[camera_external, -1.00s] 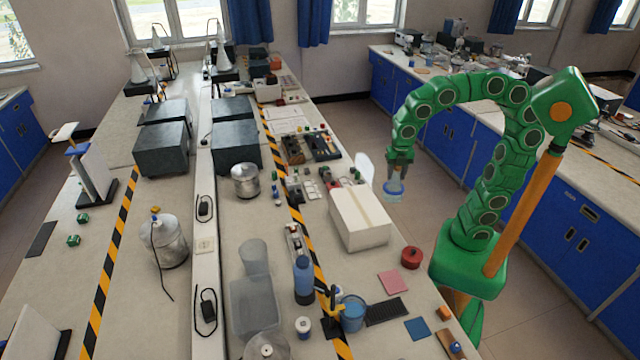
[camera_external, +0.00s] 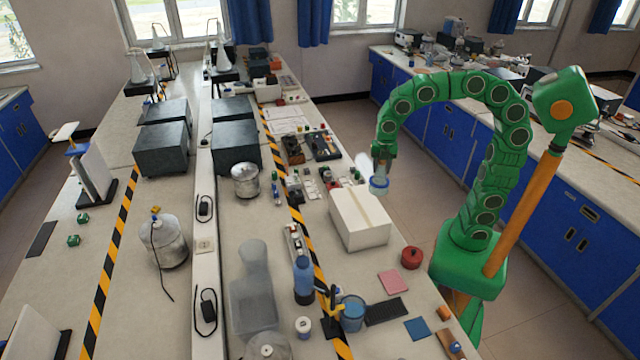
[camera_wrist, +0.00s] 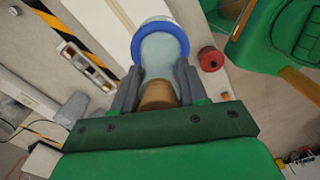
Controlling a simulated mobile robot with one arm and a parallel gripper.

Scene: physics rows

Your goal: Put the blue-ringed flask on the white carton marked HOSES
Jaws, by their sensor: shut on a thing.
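The blue-ringed flask (camera_external: 379,187) is a clear vessel with a blue band and a tan cork (camera_wrist: 158,95). My gripper (camera_external: 382,158) is shut on its neck, and the flask hangs below the fingers. In the wrist view, the flask (camera_wrist: 160,48) sits between both grey fingers. The white carton (camera_external: 361,222), with a tan strip along its top, stands on the bench. No HOSES lettering is readable. In the external view the flask appears at the carton's far right corner; its exact height above the top is unclear. The carton top looks empty.
A red round container (camera_external: 411,257) and a pink pad (camera_external: 393,282) lie in front of the carton. Small electronics parts (camera_external: 312,185) lie left and behind it. A blue bottle (camera_external: 303,280) and blue beaker (camera_external: 352,313) stand nearer. The bench's right edge is close.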

